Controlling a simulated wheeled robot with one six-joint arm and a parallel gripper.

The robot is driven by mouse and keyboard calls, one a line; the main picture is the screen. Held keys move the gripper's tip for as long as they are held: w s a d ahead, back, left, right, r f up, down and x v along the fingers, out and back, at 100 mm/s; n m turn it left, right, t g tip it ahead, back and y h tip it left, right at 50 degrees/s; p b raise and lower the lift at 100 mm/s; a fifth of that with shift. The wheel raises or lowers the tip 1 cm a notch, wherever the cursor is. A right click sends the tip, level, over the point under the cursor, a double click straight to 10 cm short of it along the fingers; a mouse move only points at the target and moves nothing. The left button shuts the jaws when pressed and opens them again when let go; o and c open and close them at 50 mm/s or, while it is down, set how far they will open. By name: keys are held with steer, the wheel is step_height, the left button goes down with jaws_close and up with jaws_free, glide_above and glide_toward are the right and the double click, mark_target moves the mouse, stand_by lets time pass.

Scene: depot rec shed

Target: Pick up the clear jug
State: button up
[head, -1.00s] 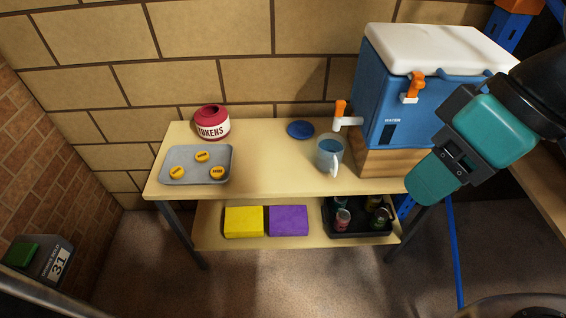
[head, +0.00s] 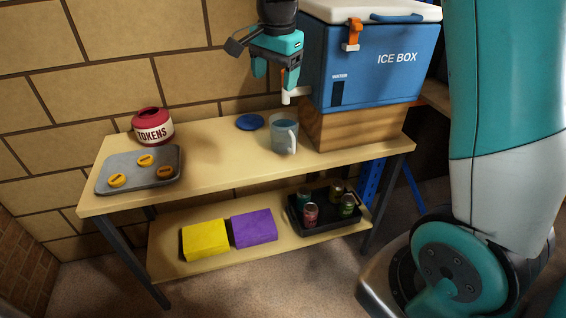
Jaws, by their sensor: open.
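The clear jug (head: 284,136) stands upright on the wooden table, just left of the wooden block under the ice box. It looks bluish and see-through, with a pale handle facing the front. My gripper (head: 272,82) hangs above and slightly behind or left of the jug, fingers pointing down. It is open and empty, apart from the jug. The gripper partly hides the ice box's white tap (head: 292,95).
The blue ice box (head: 385,70) stands on a wooden block (head: 350,128) to the right. A blue lid (head: 249,122) lies left of the jug. A red tokens jar (head: 153,130) and a grey tray (head: 128,172) with yellow tokens sit at the left. The table (head: 215,165) is clear between.

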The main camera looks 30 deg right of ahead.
mark_target(291, 132)
steer(key=w+d+f+m+h+b, duration=0.1)
steer(key=w+d+f+m+b, duration=0.2)
steer(key=w+d+f+m, duration=0.35)
steer(key=shift+m, duration=0.35)
steer(key=d+f, duration=0.1)
steer(key=f, duration=0.3)
steer(key=d+f, duration=0.1)
steer(key=f, duration=0.6)
steer(key=shift+w+d+f+b, duration=0.1)
steer(key=shift+d+f+b, duration=0.25)
steer(key=shift+d, duration=0.05)
steer(key=f, duration=0.5)
steer(key=shift+w+d+f, duration=0.25)
steer(key=shift+w+f, duration=0.05)
steer(key=shift+f, duration=0.05)
steer(key=shift+r, duration=0.1)
steer(key=c, duration=1.1)
